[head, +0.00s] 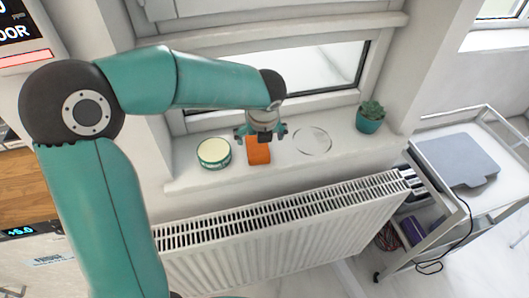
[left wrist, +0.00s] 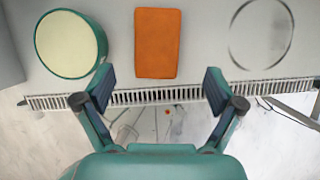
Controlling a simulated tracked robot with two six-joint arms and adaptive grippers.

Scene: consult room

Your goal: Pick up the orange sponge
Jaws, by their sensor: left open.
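The orange sponge (head: 258,153) lies flat on the white windowsill (head: 190,178). In the left wrist view the orange sponge (left wrist: 157,43) is a full rectangle, just beyond the fingertips and roughly centred between them. My left gripper (head: 261,134) is above the sill over the back end of the sponge, pointing down. Its two fingers stand wide apart in the left wrist view (left wrist: 158,88), with nothing between them. The gripper hides part of the sponge in the head view. My right gripper is in neither view.
A round green tin with a cream top (head: 214,152) stands left of the sponge. A white radiator (head: 285,225) is below the sill; a trolley (head: 460,160) stands right.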

